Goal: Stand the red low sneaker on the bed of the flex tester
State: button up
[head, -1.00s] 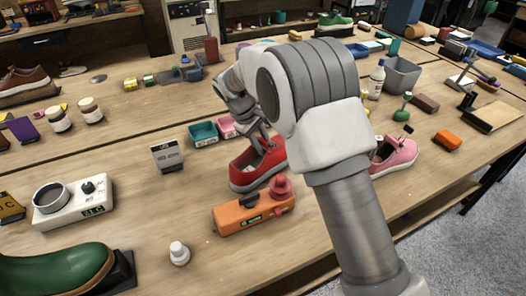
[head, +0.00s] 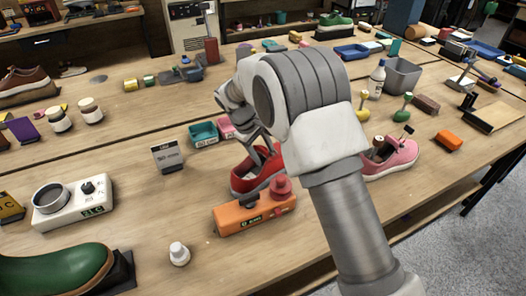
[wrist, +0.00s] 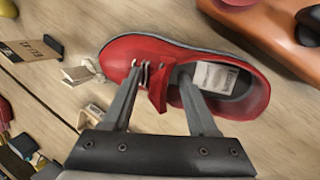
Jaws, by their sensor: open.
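The red low sneaker (head: 243,182) stands upright on the wooden table, behind the orange device. In the wrist view the sneaker (wrist: 115,58) has its toe to the left and its opening to the right. My gripper (wrist: 162,72) is open low over the sneaker, one finger over the laces and the other at the opening, with the red tongue between them. Contact cannot be told. In the head view my gripper (head: 261,153) is partly hidden by my arm. I cannot tell for certain which device is the flex tester.
An orange device (head: 238,215) with a red knob sits just in front of the sneaker. A white device (head: 72,207) with a ring stands left. Teal (head: 203,134) and pink boxes are behind, a pink sneaker (head: 397,158) right. The table left of the red sneaker is fairly clear.

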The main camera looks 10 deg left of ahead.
jog(key=v, duration=1.2)
jog(key=s+d+r+m+y, duration=0.1)
jog(key=s+d+r+m, duration=0.15)
jog(key=d+r, duration=0.6)
jog(key=s+d+r+m+y, duration=0.1)
jog(key=s+d+r+m, duration=0.35)
jog(key=d, duration=0.75)
jog(key=s+d+m+t, duration=0.1)
jog(key=s+d, duration=0.3)
jog(key=s, duration=0.4)
jog(key=s+d+m+t+y, duration=0.1)
jog(key=s+d+m, duration=0.1)
jog(key=s+d, duration=0.3)
jog(key=s, duration=0.4)
jog(key=shift+r+m+t+p, duration=0.3)
jog(key=shift+r+p, duration=0.05)
jog(key=shift+p, duration=0.05)
jog(key=s+f, duration=0.1)
jog(key=s+d+f+m, duration=0.1)
jog(key=shift+s+t, duration=0.3)
jog(key=shift+s, duration=0.05)
jog(key=shift+c, duration=0.2)
jog(key=shift+s+d+f, duration=0.1)
jog(key=shift+s, duration=0.1)
jog(key=shift+c, duration=0.5)
jog(key=shift+w, duration=0.1)
